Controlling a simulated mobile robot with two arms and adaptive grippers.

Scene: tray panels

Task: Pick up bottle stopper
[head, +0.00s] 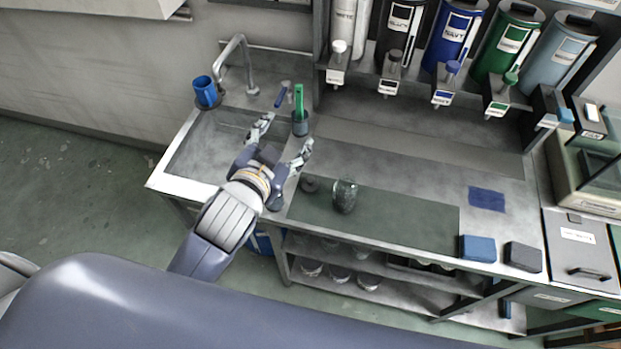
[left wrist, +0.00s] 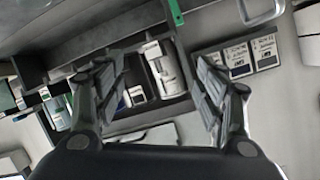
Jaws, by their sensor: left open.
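A small dark round piece (head: 310,184), which looks like the bottle stopper, lies on the dark green mat (head: 400,222) at its left end. A dark glass bottle (head: 345,196) stands just right of it on the mat. My left gripper (head: 282,138) is open and empty above the sink's right side, up and left of the round piece. Its spread fingers (left wrist: 160,65) show in the left wrist view with nothing between them; neither the stopper nor the bottle can be made out there. My right gripper is not in view.
A blue cup (head: 206,92) and a tap (head: 236,62) stand behind the sink (head: 200,150). A holder with a green-handled brush (head: 299,100) is close to my left fingers. A blue cloth (head: 487,198) and blue and dark blocks (head: 478,248) lie right. Large canisters (head: 455,35) line the back.

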